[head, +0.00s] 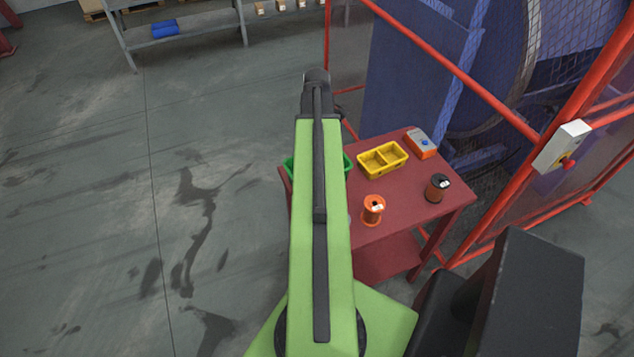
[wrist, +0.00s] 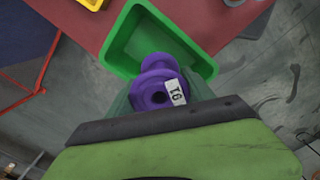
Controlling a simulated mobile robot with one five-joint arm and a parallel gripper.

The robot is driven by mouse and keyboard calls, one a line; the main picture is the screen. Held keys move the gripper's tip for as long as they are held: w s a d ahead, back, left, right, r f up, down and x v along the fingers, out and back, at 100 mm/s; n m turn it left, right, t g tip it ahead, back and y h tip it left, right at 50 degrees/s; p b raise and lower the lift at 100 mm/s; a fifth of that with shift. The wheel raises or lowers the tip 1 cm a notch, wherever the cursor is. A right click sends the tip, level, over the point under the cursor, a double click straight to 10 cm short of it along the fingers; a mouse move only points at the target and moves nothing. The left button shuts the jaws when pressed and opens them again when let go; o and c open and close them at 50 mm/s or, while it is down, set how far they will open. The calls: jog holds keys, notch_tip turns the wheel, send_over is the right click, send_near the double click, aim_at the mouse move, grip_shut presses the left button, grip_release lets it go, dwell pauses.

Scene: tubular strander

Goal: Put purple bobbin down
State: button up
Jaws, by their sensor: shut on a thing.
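The purple bobbin (wrist: 158,84) shows in the wrist view with a white label marked 91 or 16 on its end. My gripper (wrist: 160,98) is shut on it, and its fingers are mostly hidden by the wrist's green and dark housing. The bobbin is over the green bin (wrist: 121,61) or partly inside it; I cannot tell its height. In the head view my arm covers the bobbin and the gripper. The green bin (head: 289,168) shows there only at either side of my arm, on the red table (head: 400,225).
Red fence posts and mesh (head: 480,90) are behind and right. The floor at left is clear.

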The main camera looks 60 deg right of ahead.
notch_tip(320, 180, down, 12)
jog(key=n+b, duration=0.6)
jog(key=b, duration=0.5)
jog(key=shift+s+f+b, duration=0.1)
jog(key=shift+b, duration=0.25)
jog(key=shift+r, duration=0.25)
jog(key=shift+f, duration=0.2)
jog(key=o, duration=1.1)
jog(key=shift+r, duration=0.1)
